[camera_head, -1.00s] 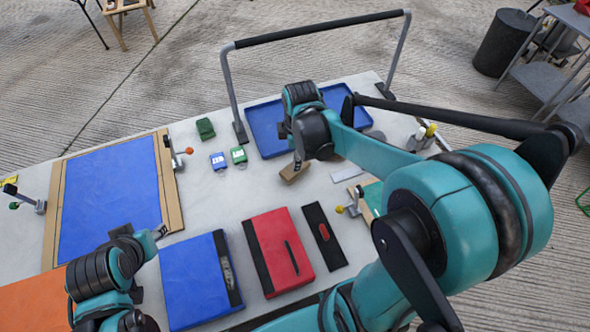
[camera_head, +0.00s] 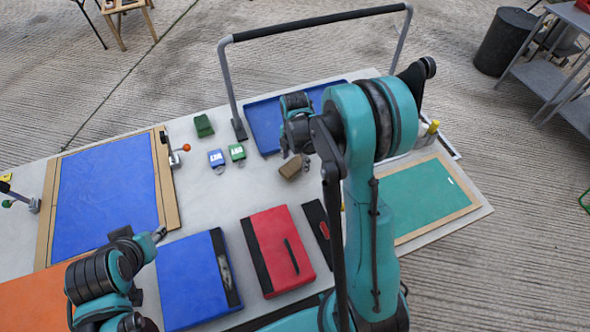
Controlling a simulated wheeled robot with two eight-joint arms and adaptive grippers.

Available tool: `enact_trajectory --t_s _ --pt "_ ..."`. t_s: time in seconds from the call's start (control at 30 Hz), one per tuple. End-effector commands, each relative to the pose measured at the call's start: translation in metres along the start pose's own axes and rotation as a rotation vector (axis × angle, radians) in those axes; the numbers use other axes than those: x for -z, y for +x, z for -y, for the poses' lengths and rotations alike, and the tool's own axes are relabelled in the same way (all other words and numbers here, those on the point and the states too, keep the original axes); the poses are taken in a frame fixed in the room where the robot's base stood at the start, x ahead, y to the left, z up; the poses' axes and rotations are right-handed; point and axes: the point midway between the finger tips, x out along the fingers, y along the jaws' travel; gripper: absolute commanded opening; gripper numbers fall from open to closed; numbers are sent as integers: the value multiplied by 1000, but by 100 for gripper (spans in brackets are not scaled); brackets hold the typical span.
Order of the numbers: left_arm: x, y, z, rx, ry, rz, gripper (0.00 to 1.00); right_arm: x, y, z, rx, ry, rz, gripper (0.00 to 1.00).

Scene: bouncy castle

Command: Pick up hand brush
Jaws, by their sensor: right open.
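A small brown block-like thing (camera_head: 290,167), which may be the hand brush, lies on the pale table just in front of the blue tray. It is too small to tell for sure. My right gripper (camera_head: 306,162) hangs just to its right, close to it, with jaws open. I cannot tell whether they touch. My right forearm hides part of the table there. My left gripper (camera_head: 159,235) is low at the left, above the near edge of the blue panel and far from the brown thing. Its jaws are too small to read.
A blue tray (camera_head: 263,127) lies under a tall black-topped rail (camera_head: 318,24). A green block (camera_head: 203,126), blue padlock (camera_head: 216,159) and green padlock (camera_head: 237,152) lie left of the brown thing. Blue (camera_head: 190,280) and red (camera_head: 270,245) cases lie nearer. A green board (camera_head: 425,200) is right.

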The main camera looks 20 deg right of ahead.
Motion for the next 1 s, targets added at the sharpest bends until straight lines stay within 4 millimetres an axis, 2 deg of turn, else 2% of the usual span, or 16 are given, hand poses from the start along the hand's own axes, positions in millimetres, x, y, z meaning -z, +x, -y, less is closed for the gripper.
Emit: enact_trajectory --t_s 0.03,0.1,0.3,0.33,0.53,0.63,0.67,0.87,1.0 --pt "-4 6 0 0 0 0 40 0 12 0 0 0 0 67" --pt "-5 8 0 0 0 0 40 0 18 0 0 0 0 67" --pt "-4 6 0 0 0 0 40 0 17 1 0 1 0 67" --pt "-4 6 0 0 0 0 40 0 17 1 0 1 0 65" --pt "-4 6 0 0 0 0 40 0 17 1 0 1 0 12" --pt "-4 6 0 0 0 0 40 0 17 1 0 1 0 10" --pt "-4 6 0 0 0 0 40 0 17 1 0 1 0 5" --pt "-4 6 0 0 0 0 40 0 16 1 0 1 0 5" --pt "-1 2 0 0 0 0 40 0 7 1 0 1 0 5"
